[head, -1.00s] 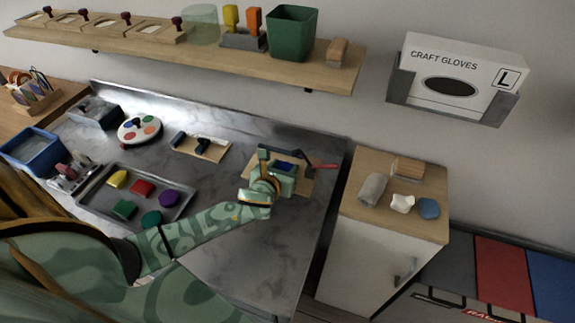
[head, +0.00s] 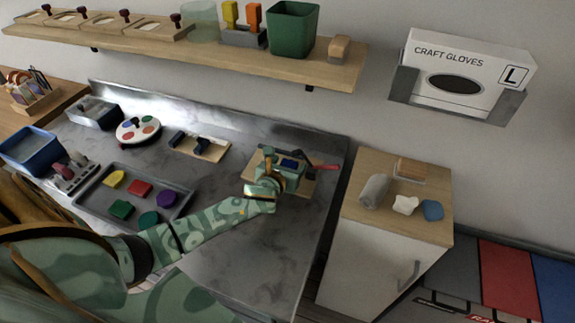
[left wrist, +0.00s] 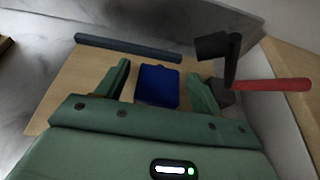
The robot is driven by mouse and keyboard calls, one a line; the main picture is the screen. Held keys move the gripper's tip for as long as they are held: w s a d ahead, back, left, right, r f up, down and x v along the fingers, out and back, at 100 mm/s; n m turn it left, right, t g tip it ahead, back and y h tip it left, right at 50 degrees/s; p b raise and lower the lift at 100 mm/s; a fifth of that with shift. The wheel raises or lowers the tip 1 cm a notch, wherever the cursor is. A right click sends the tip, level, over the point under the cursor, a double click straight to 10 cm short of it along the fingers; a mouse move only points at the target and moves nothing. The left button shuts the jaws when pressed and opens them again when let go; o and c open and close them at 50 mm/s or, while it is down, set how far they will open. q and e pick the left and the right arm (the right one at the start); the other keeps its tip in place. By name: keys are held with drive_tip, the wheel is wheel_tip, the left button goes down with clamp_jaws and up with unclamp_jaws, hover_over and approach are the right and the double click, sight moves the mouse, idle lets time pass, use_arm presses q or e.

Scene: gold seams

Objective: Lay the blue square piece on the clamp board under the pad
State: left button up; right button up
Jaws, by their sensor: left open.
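The blue square piece (left wrist: 157,86) lies on the wooden clamp board between the open fingers of my left gripper (left wrist: 160,92), apart from both in the left wrist view. It also shows in the head view as a small blue patch (head: 290,163). The clamp board (left wrist: 75,82) has a dark bar along its far edge. The clamp's dark pad (left wrist: 212,46) and red handle (left wrist: 273,85) stand to the right of the piece, and the pad is not over it. In the head view my left gripper (head: 287,172) covers much of the board. My right gripper is not in view.
A grey tray (head: 97,207) with several coloured pieces lies left of my left arm. A second wooden board (head: 212,153) with dark blocks stands behind. A wooden-topped cabinet (head: 351,208) stands to the right. The marble counter in front (head: 245,245) is clear.

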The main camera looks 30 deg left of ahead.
use_arm(q)
drive_tip(key=shift+s+r, duration=0.15)
drive_tip(key=shift+r, duration=0.05)
drive_tip(key=p+v, duration=0.4)
drive_tip(key=v, duration=0.6)
drive_tip(key=shift+s+d, duration=0.1)
drive_tip(key=shift+s, duration=0.1)
drive_tip(key=shift+s+d+r, duration=0.15)
drive_tip(key=shift+s+r, duration=0.1)
drive_tip(key=shift+s, duration=0.4)
